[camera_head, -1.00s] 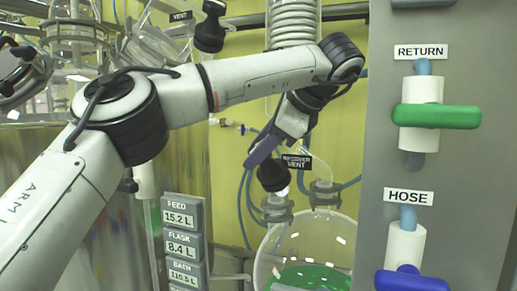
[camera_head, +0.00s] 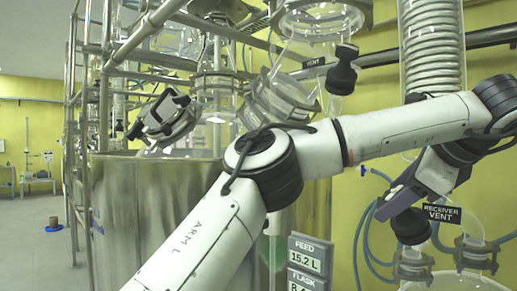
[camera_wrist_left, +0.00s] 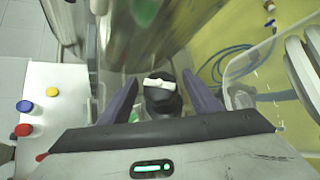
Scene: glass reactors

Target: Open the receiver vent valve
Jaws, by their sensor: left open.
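The receiver vent valve shows as a black knob (camera_head: 411,228) beside its RECEIVER VENT label (camera_head: 441,214), above the glass receiver at the lower right of the head view. My left gripper (camera_head: 396,204) comes down from the upper right, its purple finger close to the knob. In the left wrist view the black knob (camera_wrist_left: 161,98), with a white bar on its top, lies between the two spread purple fingers of my left gripper (camera_wrist_left: 159,82). The gripper is open, with a gap visible beside the knob. Whether a finger touches it, I cannot tell. My right gripper is not in view.
Another black knob (camera_head: 342,72) labelled VENT is above and left. A coiled glass condenser (camera_head: 432,45) stands behind my arm. A large steel vessel (camera_head: 160,215) and pipe frame fill the left. A panel with coloured buttons (camera_wrist_left: 45,115) shows in the wrist view.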

